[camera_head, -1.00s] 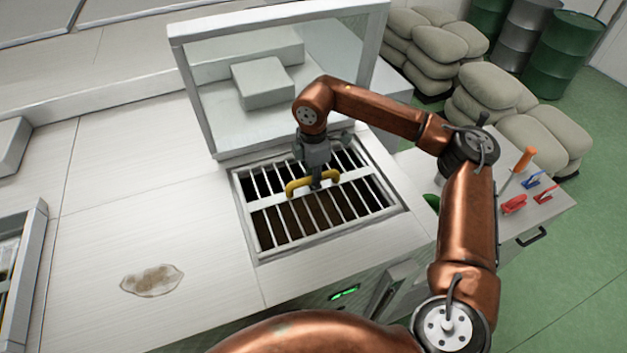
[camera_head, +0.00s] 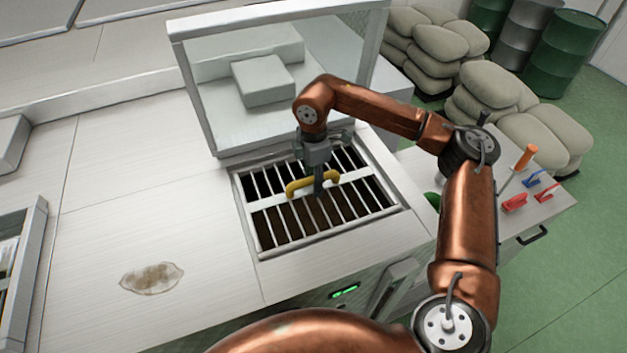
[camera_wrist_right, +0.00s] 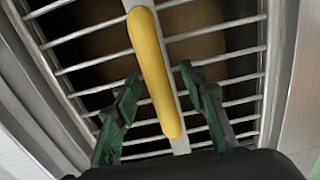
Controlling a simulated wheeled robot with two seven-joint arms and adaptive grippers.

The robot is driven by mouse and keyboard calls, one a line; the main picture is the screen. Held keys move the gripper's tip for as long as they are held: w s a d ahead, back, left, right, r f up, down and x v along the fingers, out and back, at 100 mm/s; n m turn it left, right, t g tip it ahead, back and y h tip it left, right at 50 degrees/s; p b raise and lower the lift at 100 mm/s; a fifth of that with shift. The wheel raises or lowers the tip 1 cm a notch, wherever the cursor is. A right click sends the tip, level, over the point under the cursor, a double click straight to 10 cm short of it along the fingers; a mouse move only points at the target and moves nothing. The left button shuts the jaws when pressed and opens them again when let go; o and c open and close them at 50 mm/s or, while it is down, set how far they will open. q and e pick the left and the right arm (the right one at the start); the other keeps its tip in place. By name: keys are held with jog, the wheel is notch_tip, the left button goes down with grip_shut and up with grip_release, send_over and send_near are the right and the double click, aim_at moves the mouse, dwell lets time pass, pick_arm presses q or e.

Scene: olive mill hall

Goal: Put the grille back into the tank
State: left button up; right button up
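The grille (camera_head: 272,224), pale parallel bars with a flat crossbar, lies in the tank's (camera_head: 395,218) rectangular opening in the head view. Its bars also show in the wrist view (camera_wrist_right: 232,101). I cannot tell whether it is fully seated. Its yellow handle (camera_head: 298,187) stands on the crossbar and runs between my fingers in the wrist view (camera_wrist_right: 152,70). My right gripper (camera_head: 319,184) is low over the handle; in the wrist view its green fingers (camera_wrist_right: 160,80) are apart, one on each side, with gaps visible. My left gripper is not in view.
A raised, framed clear lid (camera_head: 195,100) stands behind the opening. A brown stain (camera_head: 152,278) marks the worktop at left. A side table (camera_head: 535,215) at right holds red and blue tools. Sacks (camera_head: 497,88) and drums (camera_head: 560,55) stand beyond on the green floor.

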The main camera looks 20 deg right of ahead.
notch_tip(320, 180, up, 12)
dwell(0.6)
jog(key=s+r+p, duration=0.3)
jog(key=r+p, duration=0.3)
jog(key=r, duration=0.5)
dwell(0.9)
jog(key=s+b, duration=0.3)
jog(key=s, duration=0.9)
jog(key=shift+a+b, duration=0.3)
jog(key=shift+a, duration=0.1)
